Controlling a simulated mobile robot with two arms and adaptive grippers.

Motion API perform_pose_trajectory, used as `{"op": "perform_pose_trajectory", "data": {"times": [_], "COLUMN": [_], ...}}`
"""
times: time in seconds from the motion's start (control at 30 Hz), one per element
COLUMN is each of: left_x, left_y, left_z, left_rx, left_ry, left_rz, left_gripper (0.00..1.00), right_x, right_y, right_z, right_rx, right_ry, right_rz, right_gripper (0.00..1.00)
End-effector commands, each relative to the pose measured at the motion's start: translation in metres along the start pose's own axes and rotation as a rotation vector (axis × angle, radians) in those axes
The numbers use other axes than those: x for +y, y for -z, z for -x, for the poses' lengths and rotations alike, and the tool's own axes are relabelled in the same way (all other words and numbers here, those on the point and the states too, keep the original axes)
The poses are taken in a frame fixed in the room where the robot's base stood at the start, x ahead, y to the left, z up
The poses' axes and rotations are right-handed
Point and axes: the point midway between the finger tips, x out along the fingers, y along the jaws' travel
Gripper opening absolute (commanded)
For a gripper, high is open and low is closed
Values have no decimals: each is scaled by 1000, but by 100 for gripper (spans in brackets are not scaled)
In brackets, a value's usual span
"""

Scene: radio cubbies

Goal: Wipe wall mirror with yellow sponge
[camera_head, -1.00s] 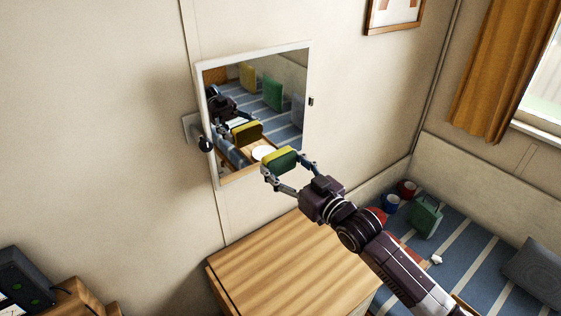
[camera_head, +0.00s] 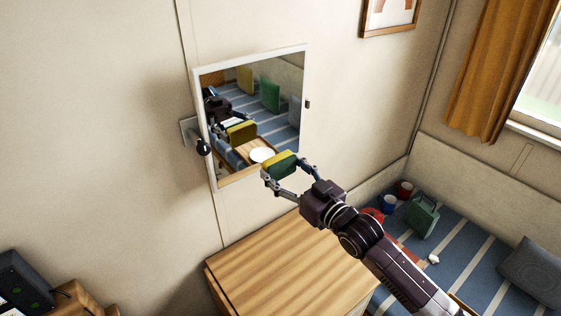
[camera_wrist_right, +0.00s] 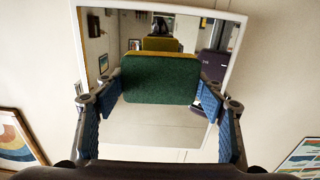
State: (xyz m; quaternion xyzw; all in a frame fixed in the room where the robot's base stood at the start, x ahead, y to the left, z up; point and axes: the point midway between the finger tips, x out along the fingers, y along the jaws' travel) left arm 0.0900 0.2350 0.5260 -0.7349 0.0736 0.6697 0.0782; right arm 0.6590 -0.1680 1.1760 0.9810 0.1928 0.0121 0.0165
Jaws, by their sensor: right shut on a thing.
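The wall mirror (camera_head: 283,124) has a white frame and hangs on the cream wall at the upper middle of the head view. The sponge (camera_head: 281,165) is yellow on one side and green on the other. My right gripper (camera_head: 287,176) is shut on it, just in front of the mirror's lower right corner. In the right wrist view the green face of the sponge (camera_wrist_right: 160,80) fills the space between the fingers (camera_wrist_right: 158,100), with the mirror (camera_wrist_right: 118,125) behind it. The sponge's reflection shows in the mirror; whether it touches the glass I cannot tell. My left gripper is out of view.
A wooden cabinet top (camera_head: 290,265) lies below the mirror. A striped blue bed (camera_head: 465,245) holds mugs (camera_head: 404,189), a green case (camera_head: 423,217) and a grey cushion (camera_head: 533,272). A black device (camera_head: 24,283) stands at the lower left.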

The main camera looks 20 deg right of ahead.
Motion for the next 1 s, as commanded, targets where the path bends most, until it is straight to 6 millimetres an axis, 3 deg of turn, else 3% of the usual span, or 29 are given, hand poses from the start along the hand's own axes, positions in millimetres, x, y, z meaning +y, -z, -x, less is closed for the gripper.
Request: {"op": "perform_pose_trajectory", "data": {"times": [0.5, 1.0], "left_x": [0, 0], "left_y": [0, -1], "left_z": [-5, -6], "left_rx": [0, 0], "left_ry": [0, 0], "left_rz": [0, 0], "left_gripper": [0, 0], "right_x": [0, 0], "right_y": [13, 15], "right_z": [-52, -60], "right_rx": [5, 5], "right_ry": [2, 3], "right_rz": [0, 0], "right_gripper": [41, 41]}}
